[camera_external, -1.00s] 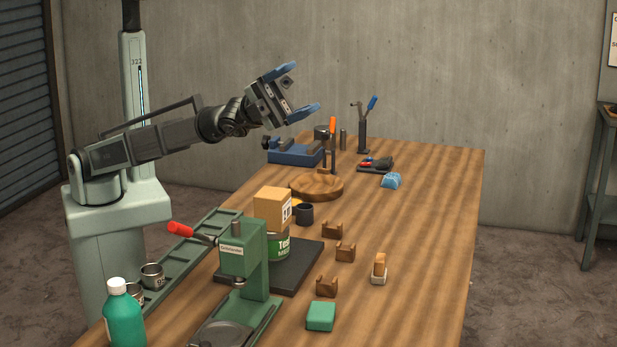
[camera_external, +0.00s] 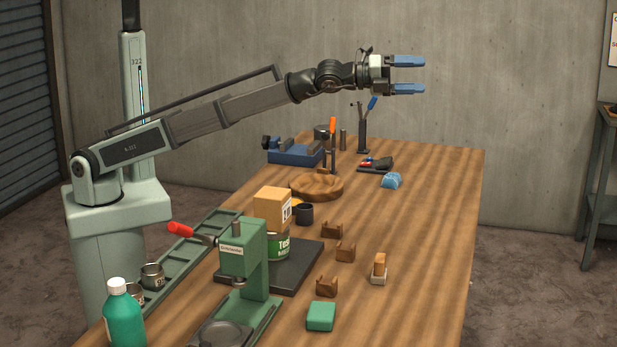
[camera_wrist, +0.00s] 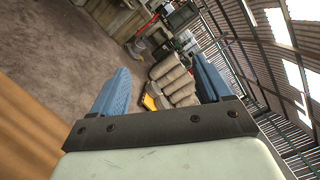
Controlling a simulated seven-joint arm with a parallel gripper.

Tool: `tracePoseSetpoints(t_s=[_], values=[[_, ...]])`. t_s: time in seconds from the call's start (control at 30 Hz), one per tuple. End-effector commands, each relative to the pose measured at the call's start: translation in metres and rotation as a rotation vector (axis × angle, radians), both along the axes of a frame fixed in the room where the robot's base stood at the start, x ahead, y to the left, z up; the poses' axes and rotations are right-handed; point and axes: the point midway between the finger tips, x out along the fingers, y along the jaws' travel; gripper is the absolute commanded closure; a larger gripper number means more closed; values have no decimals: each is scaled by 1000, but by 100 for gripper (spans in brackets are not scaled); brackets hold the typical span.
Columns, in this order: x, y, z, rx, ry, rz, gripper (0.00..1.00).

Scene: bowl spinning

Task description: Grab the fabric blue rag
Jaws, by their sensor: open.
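The blue rag (camera_external: 391,180) is a small crumpled light-blue cloth on the wooden table, near its far right part. My gripper (camera_external: 424,75) has two blue fingers. It is open and empty, high above the table, and points to the right in the external view. The rag lies well below it. In the wrist view my gripper (camera_wrist: 160,90) shows its fingers spread apart, with the room's floor and far wall between them. The rag is not in the wrist view.
A black tool with red parts (camera_external: 375,164) lies just behind the rag. A lever stand (camera_external: 363,130), blue vise (camera_external: 294,152) and round wooden board (camera_external: 316,188) stand nearby. Brown blocks (camera_external: 345,252) stand nearer the front. Bare table (camera_external: 440,215) lies right of the rag.

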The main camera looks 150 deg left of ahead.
Motion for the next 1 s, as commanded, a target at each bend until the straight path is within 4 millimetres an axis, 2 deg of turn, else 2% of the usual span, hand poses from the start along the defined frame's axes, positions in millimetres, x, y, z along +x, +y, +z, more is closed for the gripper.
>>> tracePoseSetpoints(t_s=[0.03,0.2,0.4,0.6,0.7,0.83,1.0], values=[[-14,25,-18,-51,57,55,22],[-68,86,-86,-252,265,216,22],[-141,129,-162,-516,511,350,22],[-216,145,-223,-800,737,416,22],[-245,144,-243,-923,823,423,22],[-271,140,-260,-1040,899,418,22],[-286,137,-269,-1106,941,412,22]])
